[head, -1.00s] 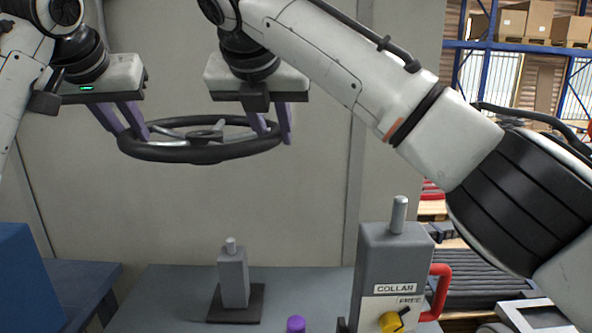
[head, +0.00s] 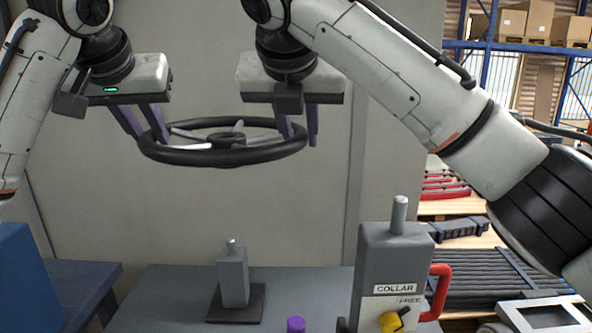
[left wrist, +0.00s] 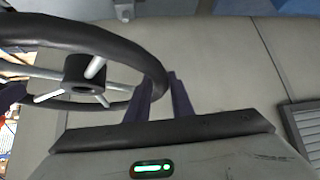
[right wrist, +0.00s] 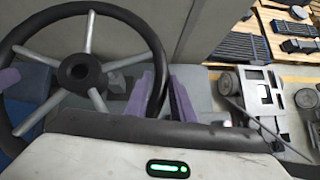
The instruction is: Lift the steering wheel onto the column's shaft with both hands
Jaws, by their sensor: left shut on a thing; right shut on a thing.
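The black steering wheel (head: 205,158) with pale spokes and a dark hub hangs in the air, nearly level, slightly tilted. My left gripper (head: 150,137) is shut on its left rim and my right gripper (head: 300,137) on its right rim. The rim shows between the purple fingers in the left wrist view (left wrist: 125,38) and the right wrist view (right wrist: 152,45). The grey column (head: 395,255), labelled COLLAR and FREE, stands below and right of the wheel. Its upright shaft (head: 399,214) is bare and apart from the wheel. A yellow knob (head: 391,322) and red handle (head: 440,290) are on it.
A smaller grey post (head: 233,277) on a dark base stands on the grey table (head: 175,295), below the wheel. A purple knob (head: 296,324) is at the front. A blue box (head: 28,280) is at left. Shelving and racks stand behind at right.

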